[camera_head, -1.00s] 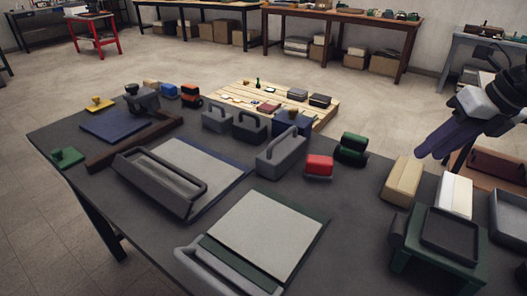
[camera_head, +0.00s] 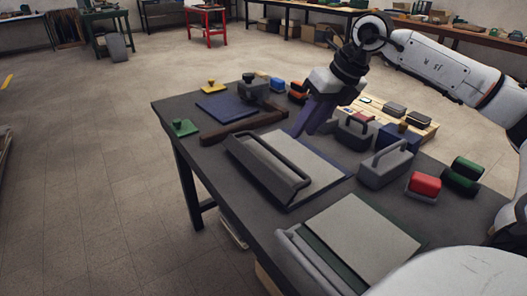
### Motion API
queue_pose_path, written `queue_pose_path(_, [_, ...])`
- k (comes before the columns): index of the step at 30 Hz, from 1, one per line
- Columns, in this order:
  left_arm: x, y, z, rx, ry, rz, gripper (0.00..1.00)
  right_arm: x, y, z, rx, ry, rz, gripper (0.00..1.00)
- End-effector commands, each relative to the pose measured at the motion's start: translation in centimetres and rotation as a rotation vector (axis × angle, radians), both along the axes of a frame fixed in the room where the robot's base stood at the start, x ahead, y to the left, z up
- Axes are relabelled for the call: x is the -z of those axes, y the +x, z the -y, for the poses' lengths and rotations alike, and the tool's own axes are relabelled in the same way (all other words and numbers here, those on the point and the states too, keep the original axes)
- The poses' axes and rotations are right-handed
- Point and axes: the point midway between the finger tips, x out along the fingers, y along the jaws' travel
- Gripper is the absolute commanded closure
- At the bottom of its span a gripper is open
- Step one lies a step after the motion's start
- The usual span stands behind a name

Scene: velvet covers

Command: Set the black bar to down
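The black bar (camera_head: 284,169) is a long, dark, round-edged handle along the left side of a light grey pad (camera_head: 305,155) on a blue-edged base. A dark grey panel lies beside it; its exact tilt is hard to tell. My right gripper (camera_head: 307,133) comes in from the right with its dark purple fingers pointing down, above the pad's far end. It looks apart from the bar and holds nothing that I can see. The gap between its fingers is unclear. My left gripper is not in view.
A second pad (camera_head: 360,232) on a green base, with a grey bar (camera_head: 312,270), lies nearer. Grey handled blocks (camera_head: 386,165), a red block (camera_head: 424,184) and green rollers (camera_head: 460,177) stand to the right. A brown strip (camera_head: 243,126) lies behind the bar.

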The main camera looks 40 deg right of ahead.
Motion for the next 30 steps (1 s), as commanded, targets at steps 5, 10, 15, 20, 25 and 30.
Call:
queue_pose_path(5, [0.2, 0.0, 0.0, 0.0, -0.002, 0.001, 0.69, 2.9, 1.3, -0.7, -0.004, 0.003, -0.004, 0.69])
queue_pose_path(10, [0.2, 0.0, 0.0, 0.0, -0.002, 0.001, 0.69, 5.7, 2.8, -1.3, -0.007, 0.005, -0.002, 0.69])
queue_pose_path(15, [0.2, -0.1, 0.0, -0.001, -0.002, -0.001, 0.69, 7.8, 3.7, -1.5, -0.006, 0.003, -0.001, 0.69])
queue_pose_path(20, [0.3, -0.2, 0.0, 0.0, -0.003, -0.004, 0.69, 8.6, 4.1, -1.7, -0.006, 0.002, -0.001, 0.69])
queue_pose_path(25, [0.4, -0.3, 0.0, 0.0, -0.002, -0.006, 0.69, 8.8, 4.1, -1.6, -0.006, 0.001, -0.001, 0.69])
queue_pose_path(30, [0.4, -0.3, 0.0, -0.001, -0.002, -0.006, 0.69, 8.7, 4.1, -1.6, -0.006, 0.001, -0.001, 0.81])
